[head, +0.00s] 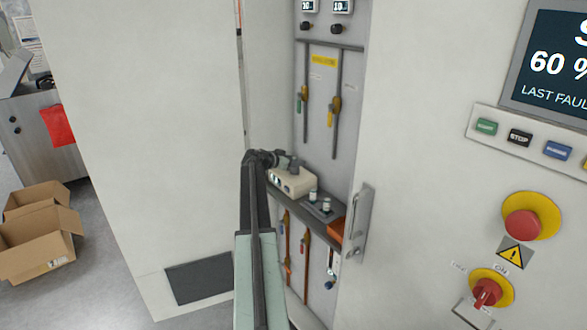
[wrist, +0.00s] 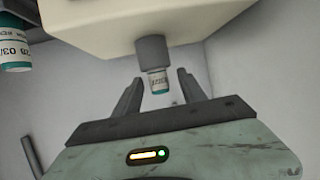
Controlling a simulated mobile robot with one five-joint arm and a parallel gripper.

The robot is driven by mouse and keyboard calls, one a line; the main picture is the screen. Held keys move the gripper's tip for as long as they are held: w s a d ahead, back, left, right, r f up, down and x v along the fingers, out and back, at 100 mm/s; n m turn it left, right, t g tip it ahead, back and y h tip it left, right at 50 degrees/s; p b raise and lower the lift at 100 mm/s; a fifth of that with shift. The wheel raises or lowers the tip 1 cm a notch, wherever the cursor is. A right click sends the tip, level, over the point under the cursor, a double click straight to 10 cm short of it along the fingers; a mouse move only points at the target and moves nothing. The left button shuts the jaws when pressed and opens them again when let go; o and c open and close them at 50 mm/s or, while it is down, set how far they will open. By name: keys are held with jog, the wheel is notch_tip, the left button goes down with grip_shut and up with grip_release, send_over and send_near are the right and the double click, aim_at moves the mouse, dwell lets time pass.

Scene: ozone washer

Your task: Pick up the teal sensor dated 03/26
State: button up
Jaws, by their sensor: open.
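In the wrist view, a small sensor (wrist: 158,85) with a white label and a teal end sticks out of a dark grey socket (wrist: 153,50) on a cream box (wrist: 125,15). It lies between the fingertips of my open gripper (wrist: 160,79), with a gap on each side. Its label is too small to read. A second teal-ended sensor (wrist: 14,45) is cut off at the upper left; its label partly reads "03/". In the head view, my gripper (head: 292,164) is just above the cream box (head: 293,184) on the cabinet shelf, and the sensor between its fingers cannot be made out.
Two small pale-topped vials (head: 319,200) stand on a dark tray right of the cream box. Valves and pipes line the back panel (head: 318,95).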

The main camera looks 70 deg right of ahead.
jog(key=b+x, duration=0.1)
jog(key=x, duration=0.3)
jog(key=shift+r, duration=0.15)
jog(key=shift+c, duration=0.3)
grip_shut()
jog(key=shift+w, duration=0.1)
notch_tip(320, 180, up, 4)
jog(key=p, duration=0.4)
jog(key=shift+r, duration=0.15)
jog(key=a+p, duration=0.1)
jog(key=a, duration=1.5)
jog(key=shift+r, duration=0.35)
